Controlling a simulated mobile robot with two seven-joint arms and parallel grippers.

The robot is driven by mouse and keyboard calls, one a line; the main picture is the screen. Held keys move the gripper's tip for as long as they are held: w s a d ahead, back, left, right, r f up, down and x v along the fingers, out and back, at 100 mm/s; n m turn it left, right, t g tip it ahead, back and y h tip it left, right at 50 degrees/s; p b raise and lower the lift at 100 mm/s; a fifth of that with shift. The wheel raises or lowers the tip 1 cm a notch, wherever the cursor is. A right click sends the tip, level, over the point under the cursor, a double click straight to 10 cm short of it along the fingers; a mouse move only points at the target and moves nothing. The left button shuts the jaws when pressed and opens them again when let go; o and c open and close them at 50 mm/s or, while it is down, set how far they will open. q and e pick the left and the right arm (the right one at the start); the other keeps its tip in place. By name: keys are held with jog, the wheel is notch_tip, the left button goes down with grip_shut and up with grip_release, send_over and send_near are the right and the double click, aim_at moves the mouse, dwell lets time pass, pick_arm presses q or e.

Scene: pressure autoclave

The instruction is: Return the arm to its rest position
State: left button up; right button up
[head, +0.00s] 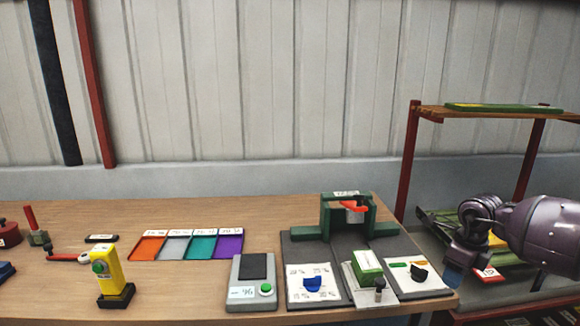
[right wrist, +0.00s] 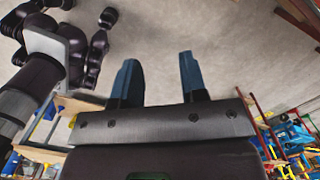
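My right arm comes in from the right in the head view, and its gripper (head: 455,275) hangs in front of the shelf rack, to the right of the table's right end. In the right wrist view the two blue fingers of the right gripper (right wrist: 158,80) stand apart with nothing between them. The gripper touches no object that I can see. My left gripper does not show clearly in either view.
The wooden table (head: 200,205) holds a green fixture (head: 345,215), a blue-knob panel (head: 313,285), a scale (head: 253,290), coloured trays (head: 147,248) and a yellow control post (head: 108,270). The red-posted rack (head: 408,160) stands close behind the right gripper.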

jog(key=w+a+r+m+t+y, duration=0.1)
jog(key=a+r+m+t+y, duration=0.3)
jog(key=a, duration=0.4)
jog(key=w+a+r+m+t+y, duration=0.1)
jog(key=a+r+m+t+y, duration=0.2)
jog(key=a+m+y, duration=0.4)
jog(key=w+a+r+m+t+y, duration=0.1)
jog(key=a+r+m+t+y, duration=0.2)
jog(key=a, duration=0.6)
jog(key=s+d+f+m+t+h, duration=0.3)
jog(key=s+d+f+m+h, duration=0.15)
jog(key=f+m, duration=0.6)
jog(key=s+d+f+m+t+h, duration=0.2)
jog(key=s+d+f+m+h, duration=0.3)
jog(key=f+m, duration=0.5)
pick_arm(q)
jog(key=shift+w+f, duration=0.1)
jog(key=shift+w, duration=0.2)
pick_arm(e)
jog(key=s+d+f+m+g+h, duration=0.2)
jog(key=s+f+m, duration=0.2)
jog(key=s+f, duration=0.3)
jog(key=s+d+f+m+g+h, duration=0.2)
jog(key=s+f, duration=0.5)
jog(key=s, duration=0.9)
jog(key=shift+d+f+m+h, duration=0.15)
jog(key=shift+d+m+h, duration=0.35)
jog(key=shift+m, duration=0.65)
